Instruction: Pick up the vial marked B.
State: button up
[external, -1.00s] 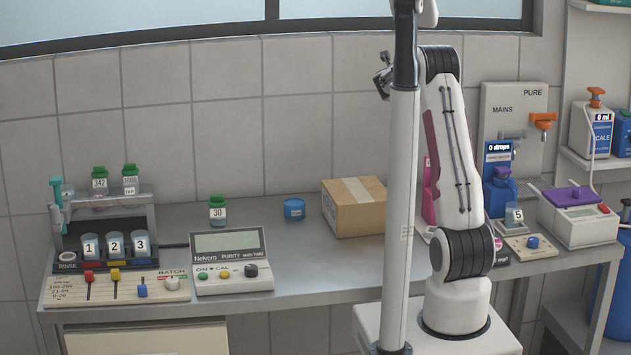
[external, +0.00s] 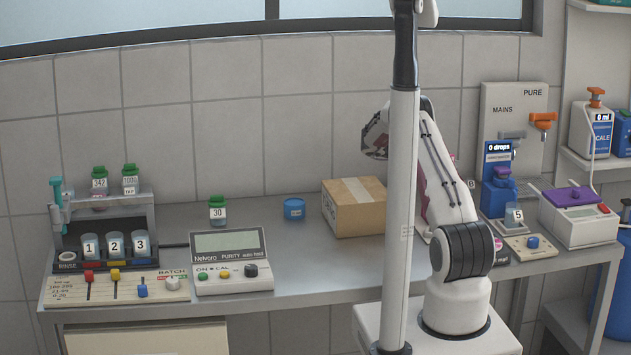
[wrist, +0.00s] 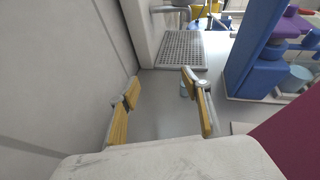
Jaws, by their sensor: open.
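A small white label that seems to read B (external: 472,184) shows just right of my arm in the external view. The rest of that item is hidden behind the arm, so I cannot tell its shape. No letter B can be read in the wrist view.
A cardboard box (external: 354,207) stands on the bench left of my arm. A blue dispenser (external: 499,190) and a cup marked 5 (external: 516,215) stand to the right. The wrist view shows a perforated grey tray (wrist: 182,49), a blue body (wrist: 262,55) and a wall at left.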

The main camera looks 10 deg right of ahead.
aim_at(470, 190)
jog(key=s+f+m+g, duration=0.1)
jog(key=f, duration=0.1)
jog(key=s+f+m+g, duration=0.1)
jog(key=f, duration=0.1)
jog(key=s+f+m+g, duration=0.1)
jog(key=s+f, duration=0.1)
jog(key=shift+d+f+m, duration=0.2)
jog(key=shift+f+m, duration=0.05)
jog(key=shift+m, duration=0.05)
jog(key=shift+d, duration=0.1)
jog(key=shift+x, duration=1.2)
jog(key=shift+s+d, duration=0.1)
jog(key=shift+r+x, duration=0.15)
jog(key=shift+x, duration=1.1)
jog(key=shift+r+x, duration=0.1)
jog(key=shift+x, duration=1.2)
jog(key=shift+d, duration=0.1)
jog(key=c, duration=1)
